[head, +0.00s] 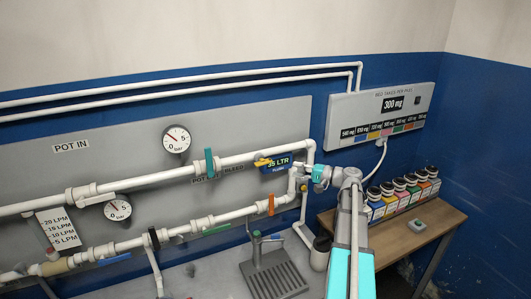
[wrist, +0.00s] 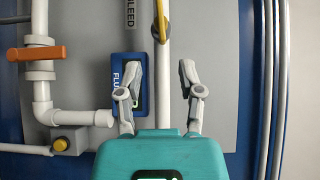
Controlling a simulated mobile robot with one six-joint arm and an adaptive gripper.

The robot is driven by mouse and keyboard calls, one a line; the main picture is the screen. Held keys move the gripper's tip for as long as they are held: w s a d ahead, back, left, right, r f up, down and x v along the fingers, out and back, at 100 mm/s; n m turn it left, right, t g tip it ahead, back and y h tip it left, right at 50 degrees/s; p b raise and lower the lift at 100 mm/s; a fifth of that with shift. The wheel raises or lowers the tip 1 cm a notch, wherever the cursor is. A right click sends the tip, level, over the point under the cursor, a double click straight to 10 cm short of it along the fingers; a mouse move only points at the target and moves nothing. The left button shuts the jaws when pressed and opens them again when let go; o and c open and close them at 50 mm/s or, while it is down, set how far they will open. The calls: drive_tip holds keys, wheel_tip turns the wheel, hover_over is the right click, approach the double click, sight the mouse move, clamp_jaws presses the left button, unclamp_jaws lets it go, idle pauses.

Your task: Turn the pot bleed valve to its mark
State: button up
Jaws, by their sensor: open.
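A label reading POT and BLEED (head: 235,169) is on the grey panel, partly covered by pipework. In the wrist view the yellow lever (wrist: 160,20) lies along the white pipe beside BLEED (wrist: 130,14). My gripper (head: 312,174) is at the pipe's right end. Its open, empty fingers (wrist: 160,72) lie either side of the pipe in the picture, apart from the yellow lever. No mark is discernible.
A blue flush display (head: 279,163) is just left of my gripper, partly behind a finger in the wrist view. An orange lever (head: 271,204) and a yellow button (wrist: 61,144) are nearby. Several bottles (head: 404,187) stand on a wooden table (head: 440,217) at right.

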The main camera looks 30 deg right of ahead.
sight(267, 163)
drive_tip(key=shift+s+d+r+n+p, duration=0.3)
drive_tip(key=shift+d+r+p, duration=0.15)
drive_tip(key=shift+d+p, duration=0.1)
drive_tip(key=shift+w+a, duration=0.1)
drive_tip(key=shift+w, duration=0.05)
drive_tip(key=x, duration=0.9)
drive_tip(key=b+x, duration=0.1)
drive_tip(key=x, duration=0.3)
drive_tip(key=shift+w+a+f, duration=0.15)
drive_tip(key=shift+a+f, duration=0.1)
drive_tip(key=shift+f, duration=0.05)
clamp_jaws()
